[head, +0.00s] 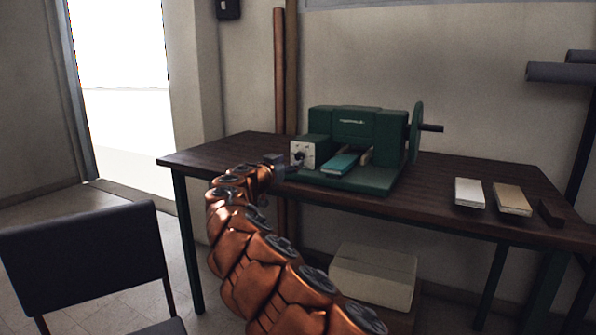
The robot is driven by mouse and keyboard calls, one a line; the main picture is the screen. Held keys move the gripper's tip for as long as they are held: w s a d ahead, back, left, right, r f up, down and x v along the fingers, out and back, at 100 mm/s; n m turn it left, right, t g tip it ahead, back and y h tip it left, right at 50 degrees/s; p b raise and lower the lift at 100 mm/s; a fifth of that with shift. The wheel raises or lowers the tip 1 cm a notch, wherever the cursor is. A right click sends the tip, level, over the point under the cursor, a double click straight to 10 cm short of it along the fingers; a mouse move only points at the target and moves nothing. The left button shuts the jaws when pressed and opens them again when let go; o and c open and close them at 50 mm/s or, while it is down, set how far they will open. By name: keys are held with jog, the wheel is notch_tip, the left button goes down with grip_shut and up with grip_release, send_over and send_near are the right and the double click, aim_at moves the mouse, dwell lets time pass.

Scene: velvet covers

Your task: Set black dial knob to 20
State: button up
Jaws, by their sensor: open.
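The black dial knob (300,158) is a small dark spot on the white dial face (309,148). The dial sits on the left front of a green machine (355,130) on the dark wooden table. Its scale marks are too small to read, so I cannot tell the setting. My gripper (280,168) is at the end of my copper-coloured arm, just left of and slightly below the dial in the picture. My gripper is open, but its fingers are small and partly hidden. I cannot tell whether it touches the knob.
The machine has a teal block (340,163) in front and a green wheel with a handle (430,128) at right. Two pale blocks (469,193) (512,199) and a dark block (550,213) lie on the table (440,192). A black chair (85,250) stands at lower left.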

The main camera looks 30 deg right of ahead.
aim_at(298, 157)
jog(key=shift+w+a+f+p+x, duration=0.1)
jog(key=shift+x, duration=1.2)
jog(key=shift+w+a+f+p+x, duration=0.1)
jog(key=shift+w+x, duration=0.05)
jog(key=shift+x, duration=1.15)
jog(key=shift+w+f+p+x, duration=0.1)
jog(key=shift+x, duration=1.2)
jog(key=shift+c, duration=0.3)
grip_shut()
